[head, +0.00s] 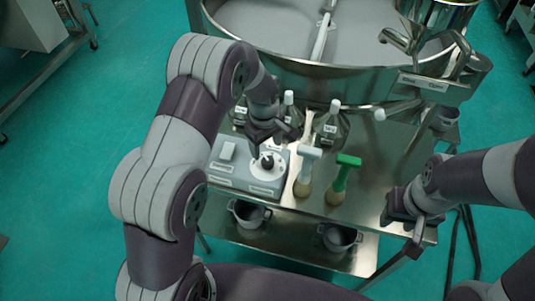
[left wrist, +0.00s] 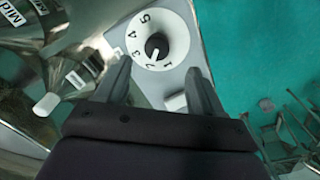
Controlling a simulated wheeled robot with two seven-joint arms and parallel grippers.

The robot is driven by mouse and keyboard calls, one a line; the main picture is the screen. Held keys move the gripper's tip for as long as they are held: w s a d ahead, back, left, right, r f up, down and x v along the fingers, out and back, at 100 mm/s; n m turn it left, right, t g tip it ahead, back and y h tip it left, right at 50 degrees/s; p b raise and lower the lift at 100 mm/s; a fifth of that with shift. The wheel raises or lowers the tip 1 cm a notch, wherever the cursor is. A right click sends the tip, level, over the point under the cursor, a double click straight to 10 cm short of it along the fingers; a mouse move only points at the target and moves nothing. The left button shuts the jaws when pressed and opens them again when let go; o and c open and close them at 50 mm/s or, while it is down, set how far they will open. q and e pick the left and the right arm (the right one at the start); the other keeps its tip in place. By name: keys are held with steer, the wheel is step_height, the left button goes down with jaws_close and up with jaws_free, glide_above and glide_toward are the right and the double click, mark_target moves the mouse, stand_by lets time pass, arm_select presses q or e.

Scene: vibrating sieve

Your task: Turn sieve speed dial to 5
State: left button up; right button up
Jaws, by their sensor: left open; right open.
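The speed dial (head: 274,173) is a white disc with a black knob (head: 267,160) on a grey control box (head: 228,177) on the metal table. My left gripper (head: 268,143) is over the dial. Its open fingers (left wrist: 159,68) lie on either side of the dial's lower part in the wrist view, with nothing between them; contact with the knob cannot be told. My right gripper (head: 408,218) is open and empty at the table's right side.
A white switch (head: 228,150) is on the box. Labelled bottles (head: 331,125) are behind, below the big sieve pan (head: 330,82). Metal pots (head: 250,213) sit on the lower shelf.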

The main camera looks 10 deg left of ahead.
mark_target(268, 160)
arm_select(q)
steer(key=f, duration=0.2)
steer(key=f+p, duration=0.1)
steer(key=f, duration=0.1)
steer(key=w+f+p, duration=0.1)
steer(key=f, duration=0.2)
steer(key=shift+d, duration=0.1)
steer(key=shift+s+f, duration=0.3)
steer(key=shift+w, duration=0.15)
steer(key=shift+f, duration=0.1)
steer(key=c, duration=0.4)
steer(key=shift+w, duration=0.1)
steer(key=c, duration=0.7)
